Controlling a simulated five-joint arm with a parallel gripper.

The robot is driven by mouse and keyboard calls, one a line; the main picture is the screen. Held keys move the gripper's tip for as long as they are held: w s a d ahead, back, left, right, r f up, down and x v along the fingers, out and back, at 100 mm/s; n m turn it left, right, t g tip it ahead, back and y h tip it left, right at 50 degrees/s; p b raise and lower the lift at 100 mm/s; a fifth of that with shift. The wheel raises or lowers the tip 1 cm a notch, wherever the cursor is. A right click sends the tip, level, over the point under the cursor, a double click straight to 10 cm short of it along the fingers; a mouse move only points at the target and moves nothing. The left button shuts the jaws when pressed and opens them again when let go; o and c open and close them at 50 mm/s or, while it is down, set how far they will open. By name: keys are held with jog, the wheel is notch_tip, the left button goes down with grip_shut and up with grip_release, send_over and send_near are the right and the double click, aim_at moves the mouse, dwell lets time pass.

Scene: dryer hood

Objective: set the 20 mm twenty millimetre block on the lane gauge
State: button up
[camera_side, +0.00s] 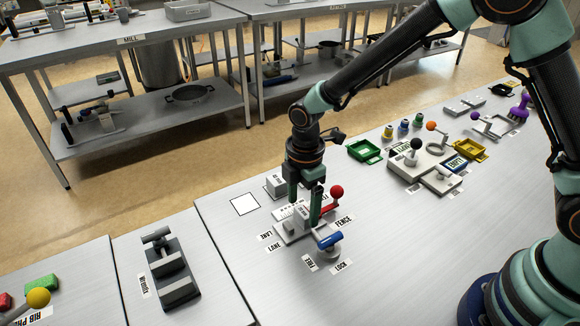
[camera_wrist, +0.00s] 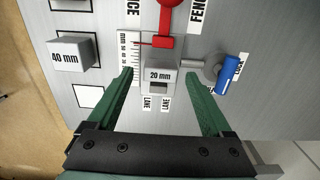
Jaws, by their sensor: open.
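In the side view the block (camera_side: 300,214) shows partly behind a finger. My gripper (camera_wrist: 158,74) is open, with one green finger on either side of the block; gaps show between the fingers and the block. In the side view my gripper (camera_side: 304,205) points down over the gauge. The lane gauge (camera_side: 284,235) has a printed mm scale (camera_wrist: 131,48), a red-knobbed fence (camera_wrist: 165,22) and a blue lock lever (camera_wrist: 229,78).
A 40 mm block (camera_wrist: 72,52) stands left of the gauge, also in the side view (camera_side: 276,184). A white square (camera_side: 244,204) on the bench is empty. Green (camera_side: 365,150) and yellow (camera_side: 470,149) trays and a black-knobbed fixture (camera_side: 415,160) stand farther right.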

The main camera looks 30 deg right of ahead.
aim_at(303, 212)
notch_tip(303, 212, up, 10)
jog(key=s+d+r+m+t, duration=0.2)
jog(key=s+d+r+m, duration=0.3)
jog(key=d+m, duration=0.3)
jog(key=s+d+r+m+t, duration=0.3)
jog(key=s+d+r+m, duration=0.3)
jog(key=d+m, duration=0.2)
jog(key=shift+d+m+t, duration=0.3)
jog(key=shift+m, duration=0.7)
